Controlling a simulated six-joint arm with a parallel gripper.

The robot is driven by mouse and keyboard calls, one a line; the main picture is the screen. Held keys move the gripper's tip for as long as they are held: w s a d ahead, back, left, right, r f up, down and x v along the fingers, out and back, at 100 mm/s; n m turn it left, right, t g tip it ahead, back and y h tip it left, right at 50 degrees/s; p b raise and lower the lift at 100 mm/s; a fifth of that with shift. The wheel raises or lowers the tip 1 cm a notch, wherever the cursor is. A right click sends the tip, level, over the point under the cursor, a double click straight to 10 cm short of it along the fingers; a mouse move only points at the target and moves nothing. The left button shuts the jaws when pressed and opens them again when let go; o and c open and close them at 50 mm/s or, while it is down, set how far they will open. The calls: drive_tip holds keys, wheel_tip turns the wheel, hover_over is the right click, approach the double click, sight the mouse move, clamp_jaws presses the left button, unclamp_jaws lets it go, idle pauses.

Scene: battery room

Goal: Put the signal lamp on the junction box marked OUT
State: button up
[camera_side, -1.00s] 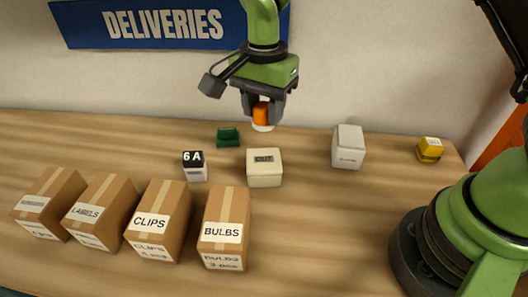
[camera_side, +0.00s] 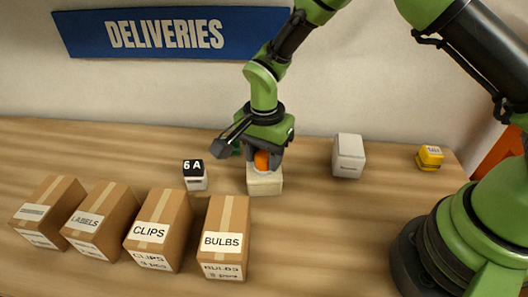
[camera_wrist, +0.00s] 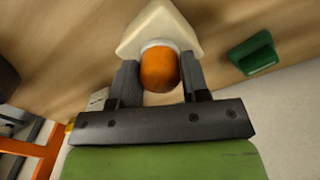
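The signal lamp, an orange dome on a white base (camera_side: 261,160), is between the fingers of my gripper (camera_side: 262,158). In the wrist view the lamp (camera_wrist: 159,70) fills the space between both fingers of my gripper (camera_wrist: 160,82), which appear to press on its sides. The cream junction box (camera_side: 265,184) is directly under the lamp; it also shows in the wrist view (camera_wrist: 158,22). The lamp's base is at the box top, upright; I cannot tell whether it touches. The OUT mark is hidden now.
A black-and-white block marked 6A (camera_side: 195,176) stands left of the junction box. A green object (camera_wrist: 253,53) is close behind my gripper. A pale grey box (camera_side: 348,157) and a yellow block (camera_side: 429,158) stand right. Several cartons, including BULBS (camera_side: 222,240), line the front left.

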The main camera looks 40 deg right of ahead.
sight(264, 153)
drive_tip(key=o, duration=0.3)
wheel_tip(264, 153, up, 12)
drive_tip(key=shift+r, duration=0.2)
idle(0.3)
